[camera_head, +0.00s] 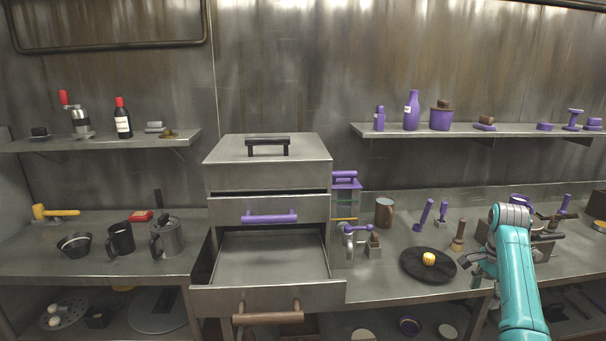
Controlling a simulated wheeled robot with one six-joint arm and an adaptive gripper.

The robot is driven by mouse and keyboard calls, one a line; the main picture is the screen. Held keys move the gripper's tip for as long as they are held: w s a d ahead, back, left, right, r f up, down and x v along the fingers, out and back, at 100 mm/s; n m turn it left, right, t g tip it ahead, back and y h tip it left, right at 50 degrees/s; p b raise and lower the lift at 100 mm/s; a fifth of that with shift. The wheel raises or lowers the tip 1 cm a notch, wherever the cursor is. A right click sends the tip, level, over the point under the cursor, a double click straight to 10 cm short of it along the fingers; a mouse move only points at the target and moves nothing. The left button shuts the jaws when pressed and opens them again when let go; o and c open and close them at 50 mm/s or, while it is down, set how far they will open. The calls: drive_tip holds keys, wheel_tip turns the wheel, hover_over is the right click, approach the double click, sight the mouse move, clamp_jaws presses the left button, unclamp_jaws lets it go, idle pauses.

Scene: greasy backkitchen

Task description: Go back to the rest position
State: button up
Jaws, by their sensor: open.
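My gripper (474,268) is at the right, at the end of my teal arm, over the front edge of the right counter. It is open and I see nothing between its fingers. The gripper is apart from the yellow object. My arm hides part of the counter's right side.
A metal drawer unit (267,174) stands in the middle; its lower drawer (270,258) is pulled out and looks empty. A purple bottle (411,110) stands on the right shelf (385,131).

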drive_tip(key=s+a+f+n+t, duration=0.15)
drive_tip(key=a+f, duration=0.25)
drive_tip(key=f, duration=0.5)
drive_tip(key=s+a+f+n+t+h, duration=0.1)
drive_tip(key=s+a+f, duration=0.2)
drive_tip(key=f, duration=0.5)
drive_tip(key=s+a+f+n+t, duration=0.15)
drive_tip(key=a+f, duration=0.25)
drive_tip(key=f, duration=0.5)
drive_tip(key=s+a+f+n+t, duration=0.2)
drive_tip(key=s+a+f, duration=0.3)
drive_tip(key=s, duration=0.4)
drive_tip(key=s+a+f+n+t, duration=0.1)
drive_tip(key=s+a+f+n, duration=0.1)
drive_tip(key=s+a+f, duration=0.5)
drive_tip(key=s+a+r+n+t, duration=0.2)
drive_tip(key=s+a+r, duration=0.15)
drive_tip(key=s, duration=0.75)
drive_tip(key=s+a+r+n+t, duration=0.25)
drive_tip(key=s+r, duration=0.25)
drive_tip(key=s, duration=0.5)
drive_tip(key=s+a+r+n+t, duration=0.1)
drive_tip(key=s+r+n, duration=0.1)
drive_tip(key=s+r, duration=0.5)
drive_tip(key=s+a+r+n+t+y, duration=0.1)
drive_tip(key=s+a+r+n+t, duration=0.1)
drive_tip(key=s+r, duration=0.6)
wheel_tip(320, 180, up, 7)
drive_tip(key=shift+a+r, duration=0.1)
drive_tip(key=shift+a, duration=0.05)
